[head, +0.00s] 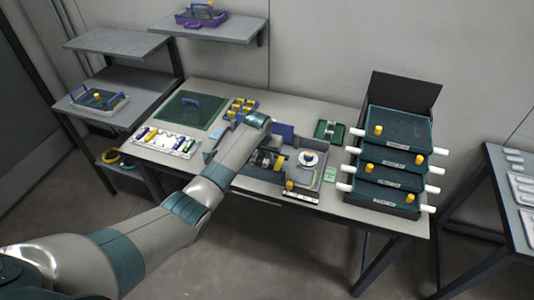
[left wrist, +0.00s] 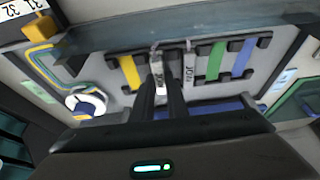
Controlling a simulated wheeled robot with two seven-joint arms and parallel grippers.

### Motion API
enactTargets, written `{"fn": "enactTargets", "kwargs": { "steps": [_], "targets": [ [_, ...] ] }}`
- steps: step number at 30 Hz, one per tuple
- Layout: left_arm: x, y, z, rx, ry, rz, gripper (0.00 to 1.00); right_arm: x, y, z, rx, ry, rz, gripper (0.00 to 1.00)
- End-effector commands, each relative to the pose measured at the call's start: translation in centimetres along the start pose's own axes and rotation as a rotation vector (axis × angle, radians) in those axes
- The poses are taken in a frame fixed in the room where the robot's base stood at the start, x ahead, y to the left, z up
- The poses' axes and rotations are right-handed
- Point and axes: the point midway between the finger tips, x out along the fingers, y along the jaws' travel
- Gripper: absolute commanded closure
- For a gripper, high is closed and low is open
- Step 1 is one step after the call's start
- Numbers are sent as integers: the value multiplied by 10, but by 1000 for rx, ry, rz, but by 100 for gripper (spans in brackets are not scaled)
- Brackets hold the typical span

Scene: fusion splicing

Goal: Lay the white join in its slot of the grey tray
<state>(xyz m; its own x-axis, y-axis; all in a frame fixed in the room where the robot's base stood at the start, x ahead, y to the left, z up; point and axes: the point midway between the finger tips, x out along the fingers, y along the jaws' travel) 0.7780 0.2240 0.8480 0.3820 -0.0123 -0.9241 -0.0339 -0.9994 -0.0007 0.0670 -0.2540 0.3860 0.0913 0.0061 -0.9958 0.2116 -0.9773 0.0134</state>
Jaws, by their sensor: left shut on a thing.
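The grey tray (left wrist: 215,33) fills much of the left wrist view. Yellow (left wrist: 130,72), green (left wrist: 214,61) and blue (left wrist: 242,58) strips lie across dark holders in it. My left gripper (left wrist: 166,84) is shut on the white join (left wrist: 159,78), a narrow pale piece marked "JOIN", over the row between yellow and green. A pale strip with the same lettering (left wrist: 190,68) lies just right of it; I cannot tell whether it is a slot label. Contact between join and tray is unclear. In the head view my left gripper (head: 267,158) is low over the tray, partly hidden by my arm.
A white reel (head: 308,158) sits in the tray's right part. A white rack of coloured pieces (head: 163,141) and a green mat (head: 190,110) lie left. Stacked dark green trays (head: 393,160) with white handles stand right. A small green holder (head: 329,131) is behind.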

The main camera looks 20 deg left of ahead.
Motion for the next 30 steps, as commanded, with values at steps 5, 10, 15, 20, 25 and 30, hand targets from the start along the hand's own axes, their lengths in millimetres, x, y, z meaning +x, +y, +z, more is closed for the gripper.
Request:
{"fn": "enactTargets", "kwargs": {
  "steps": [5,10,15,20,25,30],
  "targets": [
    [1,0,0,0,0,0,100,1,1,0,-1,0,1,69],
    [5,0,2,0,1,1,100,2,3,1,-1,0,3,69],
    [9,0,4,0,-1,0,100,3,4,1,-2,-1,4,69],
    [13,0,7,-1,-5,0,100,3,4,1,-2,-1,4,69],
    [14,2,9,0,-9,2,68,4,4,1,-2,-1,4,69],
    [16,4,12,1,-13,5,68,4,4,1,-2,-1,4,69]
  ]
}}
